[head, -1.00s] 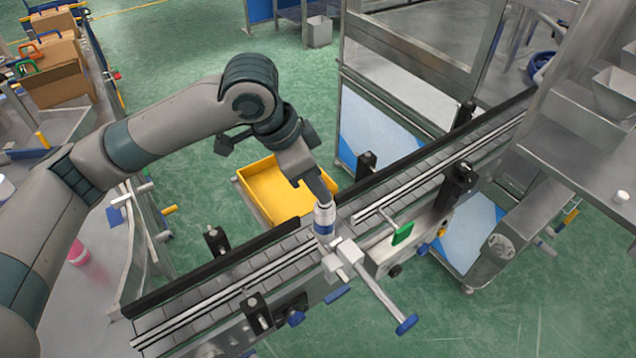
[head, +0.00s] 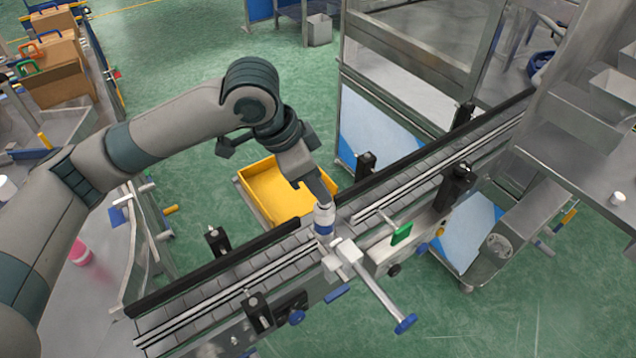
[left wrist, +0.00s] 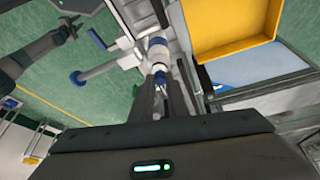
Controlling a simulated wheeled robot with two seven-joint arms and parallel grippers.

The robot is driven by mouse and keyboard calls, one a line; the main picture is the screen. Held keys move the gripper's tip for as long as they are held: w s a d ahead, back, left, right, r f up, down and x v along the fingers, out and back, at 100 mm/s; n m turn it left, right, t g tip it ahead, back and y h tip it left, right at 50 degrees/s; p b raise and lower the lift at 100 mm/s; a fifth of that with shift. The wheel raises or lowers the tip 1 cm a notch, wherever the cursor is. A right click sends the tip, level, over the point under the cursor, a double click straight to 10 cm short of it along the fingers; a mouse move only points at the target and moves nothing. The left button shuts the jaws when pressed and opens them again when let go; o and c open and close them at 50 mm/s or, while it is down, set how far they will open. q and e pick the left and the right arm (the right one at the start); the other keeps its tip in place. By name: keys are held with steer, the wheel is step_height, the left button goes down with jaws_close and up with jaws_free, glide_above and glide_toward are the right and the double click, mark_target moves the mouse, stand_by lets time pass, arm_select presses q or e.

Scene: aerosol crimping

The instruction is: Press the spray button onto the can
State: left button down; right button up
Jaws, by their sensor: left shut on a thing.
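The can (head: 325,219) is white with a blue band and stands upright at the conveyor, beside a clamp. My left gripper (head: 325,199) is directly above it, fingers pointing down at the can's top. In the left wrist view the can (left wrist: 157,52) is just beyond the fingertips of my left gripper (left wrist: 160,84). That gripper is shut on a small piece at the can's top, which I take for the spray button (left wrist: 159,69). The button is mostly hidden, and I cannot tell how far it sits down. A dark arm, apparently my right one, with its gripper (left wrist: 66,28), is far off at the left.
The conveyor (head: 215,297) runs diagonally, with black rails. A clamp with a blue-ended handle (head: 375,290) juts out at the front by the can. A yellow bin (head: 272,195) is behind the conveyor. A green-handled part (head: 401,233) is to the right.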

mark_target(318, 203)
stand_by(0.3)
arm_select(q)
steer(key=c, duration=1.1)
jaws_free()
steer(key=shift+r, duration=0.15)
steer(key=shift+r+p, duration=0.1)
steer(key=shift+p, duration=0.2)
steer(key=shift+r+p, duration=3.25)
steer(key=shift+p, duration=0.4)
jaws_close()
